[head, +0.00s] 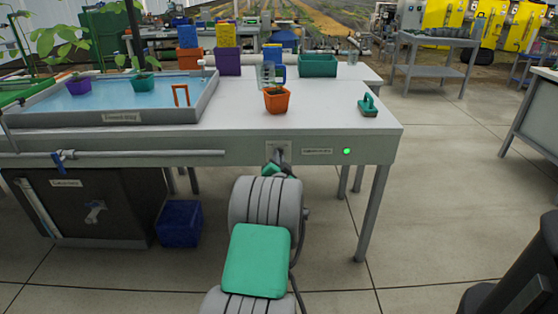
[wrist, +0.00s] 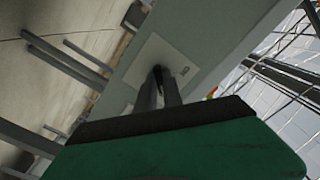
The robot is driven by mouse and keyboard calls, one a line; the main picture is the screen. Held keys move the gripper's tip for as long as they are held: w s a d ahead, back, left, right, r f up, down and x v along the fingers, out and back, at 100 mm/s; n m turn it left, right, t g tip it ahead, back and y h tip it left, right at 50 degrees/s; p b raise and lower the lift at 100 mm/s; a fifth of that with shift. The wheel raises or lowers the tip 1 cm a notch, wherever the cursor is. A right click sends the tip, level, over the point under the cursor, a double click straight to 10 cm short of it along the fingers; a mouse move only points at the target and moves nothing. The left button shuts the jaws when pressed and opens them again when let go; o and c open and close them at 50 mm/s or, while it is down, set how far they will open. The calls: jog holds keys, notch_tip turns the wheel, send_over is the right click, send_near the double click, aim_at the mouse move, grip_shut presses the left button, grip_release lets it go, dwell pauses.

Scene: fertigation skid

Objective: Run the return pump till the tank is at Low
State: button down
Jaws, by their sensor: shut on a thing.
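A pale switch plate (head: 285,148) is on the front edge of the white bench. My gripper (head: 276,158) is at this plate, with its tips partly hidden by my arm. In the wrist view, my gripper's two fingers (wrist: 162,92) are shut on a small dark switch lever (wrist: 158,72) in front of the plate (wrist: 150,55). A green lamp (head: 347,151) glows right of the plate, beside a small label. The dark tank (head: 120,225) stands under the bench at left. A pale sloping tube (head: 38,210) is on its front; I cannot read a level.
The flood tray (head: 150,115) on the bench holds blue water and potted plants. An orange pot (head: 277,100) and a green-handled tool (head: 368,106) stand on the bench top. A blue crate (head: 179,222) sits beside the tank.

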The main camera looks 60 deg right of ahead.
jog(key=shift+w+m, duration=0.1)
jog(key=shift+m, duration=0.5)
jog(key=c, duration=1.6)
grip_release()
jog(key=shift+c, duration=0.2)
jog(key=shift+o, duration=0.8)
jog(key=p+v, duration=0.1)
jog(key=v, duration=0.7)
jog(key=shift+d, duration=0.1)
